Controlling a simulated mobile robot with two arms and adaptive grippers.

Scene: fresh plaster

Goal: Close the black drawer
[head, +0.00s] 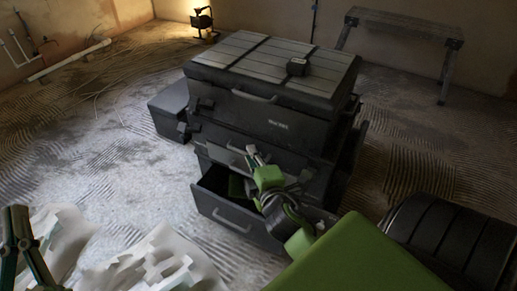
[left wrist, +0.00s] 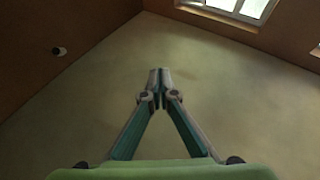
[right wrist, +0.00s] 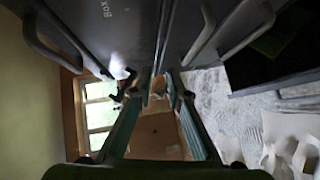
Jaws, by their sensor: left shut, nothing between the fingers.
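The black drawer (head: 238,219) is the low drawer of a black tool chest (head: 262,120). It stands pulled out, and part of its inside shows with something green in it. My right arm hides its right part. My right gripper (head: 254,155) is above the open drawer, close to the chest's front. In the right wrist view its fingers (right wrist: 157,84) are apart and nothing clear shows between them. I cannot tell whether they touch the chest. My left gripper (head: 20,212) is at the lower left, away from the chest. In the left wrist view its fingertips (left wrist: 157,77) meet, empty.
White crumpled-looking pieces (head: 150,262) lie at the front left. A trestle (head: 400,27) stands at the back right, and a work lamp (head: 203,20) at the back. The floor left of the chest is mostly clear.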

